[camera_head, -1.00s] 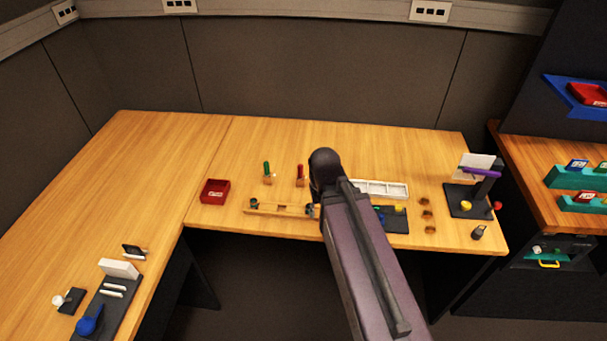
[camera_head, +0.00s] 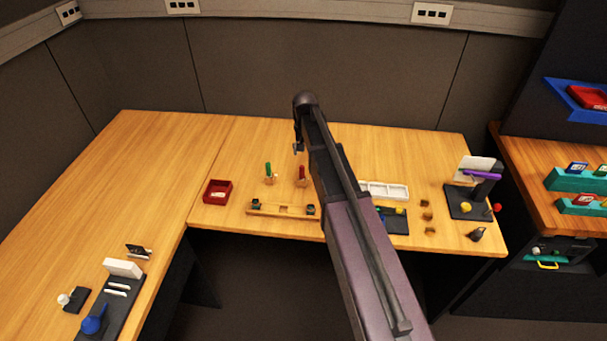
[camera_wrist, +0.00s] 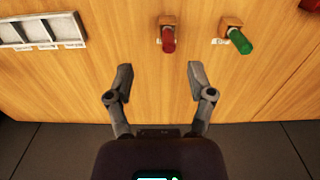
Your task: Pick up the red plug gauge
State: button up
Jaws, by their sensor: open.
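The red plug gauge (camera_head: 302,171) stands in a small wooden block on the table, right of the green plug gauge (camera_head: 268,168). In the wrist view the red plug gauge (camera_wrist: 168,38) sits in its block (camera_wrist: 167,20) near the top centre, and the green one (camera_wrist: 240,41) is to its right. My gripper (camera_wrist: 157,72) is open and empty in the wrist view, its fingers apart, with the red gauge beyond the tips and roughly between their lines. In the head view my gripper (camera_head: 297,148) hangs just behind and above the red gauge, seen small.
A red tray (camera_head: 217,192) lies left of the gauges. A wooden fixture (camera_head: 283,210) lies in front of them. A white compartment tray (camera_head: 385,190) is to the right, beside my arm. The table behind the gauges is clear.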

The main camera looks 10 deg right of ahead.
aim_at(302, 167)
jog(key=w, duration=0.4)
jog(key=shift+r, duration=0.15)
notch_tip(302, 167, down, 9)
jog(key=b, duration=0.8)
jog(key=shift+r, duration=0.15)
jog(key=shift+b, duration=0.4)
notch_tip(302, 167, down, 5)
jog(key=b, duration=0.5)
jog(key=shift+a, duration=0.1)
dwell(0.8)
grip_shut()
